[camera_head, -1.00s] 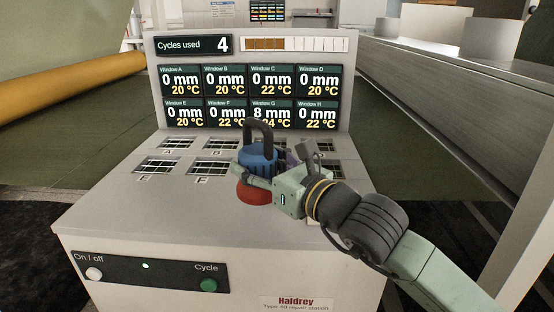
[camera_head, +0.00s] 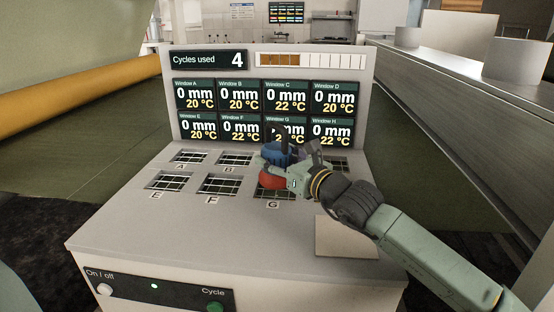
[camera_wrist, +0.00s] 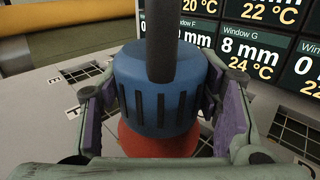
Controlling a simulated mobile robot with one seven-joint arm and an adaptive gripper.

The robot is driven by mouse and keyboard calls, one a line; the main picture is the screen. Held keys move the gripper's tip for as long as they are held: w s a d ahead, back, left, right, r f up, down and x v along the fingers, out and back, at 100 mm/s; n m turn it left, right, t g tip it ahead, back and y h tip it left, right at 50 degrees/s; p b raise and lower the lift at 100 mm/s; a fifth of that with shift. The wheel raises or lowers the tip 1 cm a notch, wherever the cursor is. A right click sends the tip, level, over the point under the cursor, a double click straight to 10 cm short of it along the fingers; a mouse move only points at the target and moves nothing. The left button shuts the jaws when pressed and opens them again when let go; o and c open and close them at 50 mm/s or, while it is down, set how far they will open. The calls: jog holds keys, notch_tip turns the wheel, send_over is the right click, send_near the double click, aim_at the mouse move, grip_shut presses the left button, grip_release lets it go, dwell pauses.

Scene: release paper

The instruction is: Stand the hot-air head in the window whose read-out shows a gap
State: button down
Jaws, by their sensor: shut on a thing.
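My gripper (camera_head: 284,170) is shut on the hot-air head (camera_head: 277,154), a blue ribbed body with a red base and a dark loop handle. In the wrist view the gripper's pads (camera_wrist: 160,110) flank the blue body of the head (camera_wrist: 155,85), which looks upright. The read-out for Window G (camera_wrist: 250,48) shows 8 mm and 24 °C; in the head view the handle partly covers it. The red base overlaps the far part of window G's grid (camera_head: 270,194). I cannot tell whether the base touches the deck.
The station deck (camera_head: 160,228) has two rows of gridded windows; my gripper and the head hide some of the far right ones. The other readable gaps are 0 mm. The cycles panel (camera_head: 208,60) shows 4. A pale square (camera_head: 347,237) lies at the deck's front right.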

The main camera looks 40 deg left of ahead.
aim_at(277, 164)
jog(key=shift+w+a+r+p, duration=0.15)
jog(key=shift+w+a+p, duration=0.35)
jog(key=shift+w+a, duration=0.5)
notch_tip(277, 164, down, 3)
jog(key=shift+w+d+p, duration=0.1)
jog(key=shift+d+p, duration=0.05)
jog(key=shift+p, duration=0.45)
jog(key=shift+f, duration=0.35)
jog(key=shift+f+b, duration=0.25)
jog(key=shift+b, duration=0.1)
jog(key=c, duration=0.5)
grip_release()
jog(key=shift+r+p, duration=0.3)
jog(key=shift+p, duration=0.25)
jog(key=b+v, duration=0.3)
jog(key=v, duration=0.9)
jog(key=shift+f, duration=0.15)
